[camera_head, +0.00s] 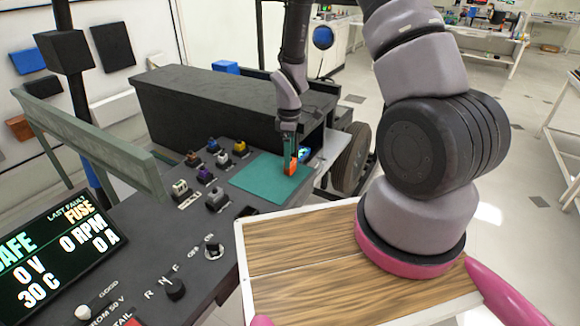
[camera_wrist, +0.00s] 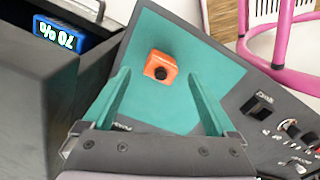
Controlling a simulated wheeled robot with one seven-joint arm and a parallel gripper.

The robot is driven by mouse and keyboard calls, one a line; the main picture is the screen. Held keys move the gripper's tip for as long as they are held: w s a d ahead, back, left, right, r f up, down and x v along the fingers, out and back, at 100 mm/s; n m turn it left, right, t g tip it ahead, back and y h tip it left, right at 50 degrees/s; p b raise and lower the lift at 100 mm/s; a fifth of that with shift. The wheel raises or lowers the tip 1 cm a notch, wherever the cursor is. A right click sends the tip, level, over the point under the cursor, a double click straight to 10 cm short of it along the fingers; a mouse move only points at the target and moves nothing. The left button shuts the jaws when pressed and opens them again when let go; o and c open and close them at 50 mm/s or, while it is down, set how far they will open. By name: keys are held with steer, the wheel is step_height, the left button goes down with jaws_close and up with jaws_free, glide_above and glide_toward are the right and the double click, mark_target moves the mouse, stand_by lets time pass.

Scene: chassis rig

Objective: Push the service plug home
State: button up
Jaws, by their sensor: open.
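In the head view the orange plug (camera_head: 291,168) shows at the mat's right side, below my gripper (camera_head: 289,150). My gripper (camera_wrist: 158,78) is open, its two teal fingers spread left and right of the plug in the wrist view. I see no contact between fingers and plug. The gap under the fingers is hard to judge. No socket for the plug can be clearly made out.
Several coloured connectors (camera_head: 209,163) stand on the dark panel left of the mat. A large dark box (camera_head: 200,105) rises behind it. A display reading SAFE (camera_head: 45,250) is at the left.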

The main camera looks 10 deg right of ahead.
steer(key=shift+f, duration=1.4)
steer(key=c, duration=1.4)
